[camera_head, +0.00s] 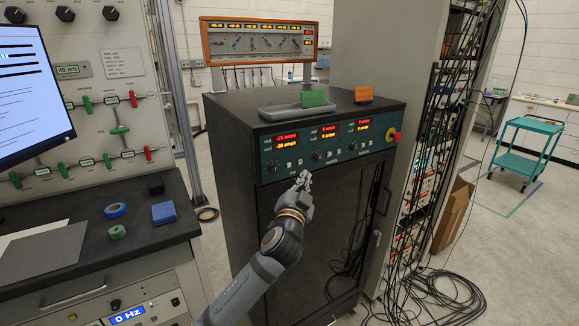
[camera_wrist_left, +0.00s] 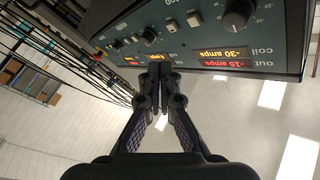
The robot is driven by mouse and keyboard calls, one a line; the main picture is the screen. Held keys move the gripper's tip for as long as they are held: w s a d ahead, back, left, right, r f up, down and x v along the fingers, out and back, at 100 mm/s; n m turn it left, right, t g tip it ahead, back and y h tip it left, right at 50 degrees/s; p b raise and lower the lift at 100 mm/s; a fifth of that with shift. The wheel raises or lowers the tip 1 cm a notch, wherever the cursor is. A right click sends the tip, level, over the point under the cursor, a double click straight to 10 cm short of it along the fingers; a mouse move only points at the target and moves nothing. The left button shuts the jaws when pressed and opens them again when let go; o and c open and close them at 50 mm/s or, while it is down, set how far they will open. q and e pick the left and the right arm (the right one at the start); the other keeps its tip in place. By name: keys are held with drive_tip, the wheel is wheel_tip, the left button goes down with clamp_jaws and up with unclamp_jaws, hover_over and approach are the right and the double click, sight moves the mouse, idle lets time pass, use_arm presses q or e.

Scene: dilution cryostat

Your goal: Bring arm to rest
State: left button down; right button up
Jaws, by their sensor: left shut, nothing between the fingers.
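My left arm (camera_head: 268,262) reaches up from the bottom of the head view. Its gripper (camera_head: 303,178) is shut and empty, just in front of the dark cabinet's control panel (camera_head: 290,155). In the left wrist view the gripper (camera_wrist_left: 157,70) points at the same panel (camera_wrist_left: 205,40), with the two fingers together. The panel shows lit red and orange readouts, knobs and small switches. I cannot tell whether the fingertips touch the panel. My right gripper is not in view.
At left stand a bench (camera_head: 150,238) and a monitor (camera_head: 30,90). Loose cables (camera_head: 435,300) lie on the floor at right. A teal cart (camera_head: 525,150) stands further back.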

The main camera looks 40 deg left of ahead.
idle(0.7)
use_arm(q)
wheel_tip(320, 180, down, 25)
drive_tip(key=w+a+g+h, duration=0.2)
drive_tip(key=g, duration=0.3)
drive_tip(key=s+f+g+h, duration=0.15)
drive_tip(key=s+f, duration=0.25)
drive_tip(key=f, duration=0.7)
drive_tip(key=s+f+g, duration=0.2)
drive_tip(key=s+f, duration=0.2)
drive_tip(key=f, duration=0.6)
drive_tip(key=s+d+f+n+g+h, duration=0.1)
drive_tip(key=s+d+f+g, duration=0.15)
drive_tip(key=s+f, duration=0.8)
drive_tip(key=s+d+f+g+h, duration=0.1)
drive_tip(key=s+d+f+g, duration=0.15)
drive_tip(key=s+f, duration=0.8)
drive_tip(key=s+d+f+g, duration=0.1)
drive_tip(key=s+d+f, duration=0.1)
drive_tip(key=s, duration=0.8)
drive_tip(key=s+d+f+n+g+h, duration=0.1)
drive_tip(key=s+f, duration=0.4)
drive_tip(key=s, duration=0.6)
drive_tip(key=shift+d+f+n+g, duration=0.15)
drive_tip(key=shift+d+n+g, duration=0.15)
drive_tip(key=shift+d+g, duration=0.45)
drive_tip(key=shift+w, duration=0.1)
